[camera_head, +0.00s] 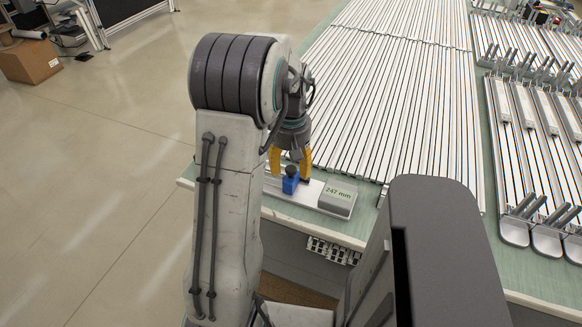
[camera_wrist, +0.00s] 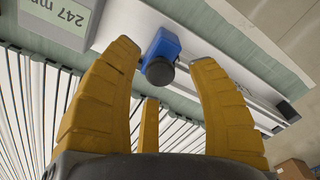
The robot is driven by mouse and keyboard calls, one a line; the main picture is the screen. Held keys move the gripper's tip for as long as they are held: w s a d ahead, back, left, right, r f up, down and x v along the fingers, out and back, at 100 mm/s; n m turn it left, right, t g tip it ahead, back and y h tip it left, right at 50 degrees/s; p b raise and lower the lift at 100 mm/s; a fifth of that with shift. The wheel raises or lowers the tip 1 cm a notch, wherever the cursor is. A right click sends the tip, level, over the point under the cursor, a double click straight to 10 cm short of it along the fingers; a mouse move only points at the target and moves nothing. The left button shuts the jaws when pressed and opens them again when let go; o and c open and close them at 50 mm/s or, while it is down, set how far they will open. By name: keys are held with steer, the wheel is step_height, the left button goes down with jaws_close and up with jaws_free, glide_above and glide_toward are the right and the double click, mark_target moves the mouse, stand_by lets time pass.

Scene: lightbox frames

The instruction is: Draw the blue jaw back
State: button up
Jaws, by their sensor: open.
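The blue jaw (camera_head: 290,182) is a small blue block with a dark round knob on top. It sits on a white rail (camera_head: 312,194) near the table's edge, left of a grey display box (camera_head: 338,198) reading "247 mm". My gripper (camera_head: 291,170) is above and around the jaw's area, with yellow fingers spread. In the wrist view the blue jaw (camera_wrist: 162,50) and its knob show between the open fingertips (camera_wrist: 166,52) of my gripper, apparently untouched. The display box (camera_wrist: 62,18) is at upper left there. My arm hides the rail's left part in the head view.
The green table (camera_head: 340,226) carries many long white strips (camera_head: 390,90) behind the rail. Racks with grey clips (camera_head: 530,130) stand at the right. A cardboard box (camera_head: 30,60) lies on the floor at far left. The floor left of the table is clear.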

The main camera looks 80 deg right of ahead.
steer(key=shift+f, duration=0.5)
jaws_close()
stand_by(0.3)
